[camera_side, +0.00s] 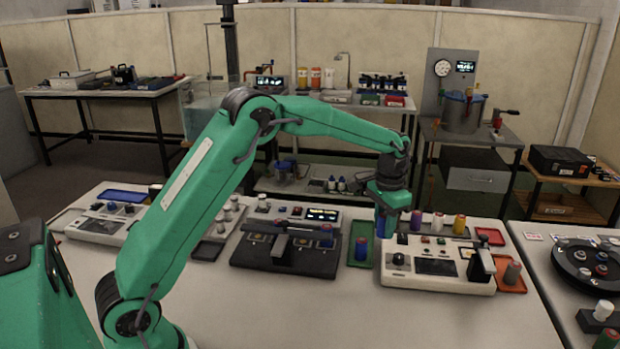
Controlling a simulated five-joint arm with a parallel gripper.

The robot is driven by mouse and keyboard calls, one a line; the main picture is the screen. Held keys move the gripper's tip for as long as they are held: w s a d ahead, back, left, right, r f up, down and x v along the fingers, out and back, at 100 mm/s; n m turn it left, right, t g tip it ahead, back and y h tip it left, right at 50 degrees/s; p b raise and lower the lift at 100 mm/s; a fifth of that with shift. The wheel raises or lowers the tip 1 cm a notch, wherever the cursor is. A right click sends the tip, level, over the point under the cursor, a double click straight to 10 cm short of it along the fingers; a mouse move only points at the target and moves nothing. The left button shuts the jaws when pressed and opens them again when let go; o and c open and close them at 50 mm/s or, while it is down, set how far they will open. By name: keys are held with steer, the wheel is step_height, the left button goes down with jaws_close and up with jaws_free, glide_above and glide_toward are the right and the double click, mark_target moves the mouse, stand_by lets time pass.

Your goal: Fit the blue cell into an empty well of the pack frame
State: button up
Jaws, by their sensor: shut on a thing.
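My gripper (387,208) is at the right of the bench, pointing down and shut on a blue cell (384,226). The cell hangs upright below the jaws, partly hidden by them. It appears just right of a green tray (363,226); its exact height above the bench is hard to tell. Another blue cell (361,249) stands in the green tray. The dark block left of the tray looks like the pack frame (262,262). Small yellowish and blue patches show on it, and a dark bar crosses it; I cannot tell which wells are empty.
A white instrument (440,280) with a dark upright post (481,265) stands right of the green tray. The front of the bench (300,315) is clear.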

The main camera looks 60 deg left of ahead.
steer(key=shift+s+a, duration=0.15)
steer(key=shift+a, duration=0.45)
steer(key=s+a+r, duration=0.1)
steer(key=s+a, duration=0.4)
steer(key=a, duration=0.5)
glide_toward(303, 241)
steer(key=shift+f, duration=1)
steer(key=shift+f, duration=0.15)
steer(key=shift+f, duration=1.75)
steer(key=shift+f, duration=0.2)
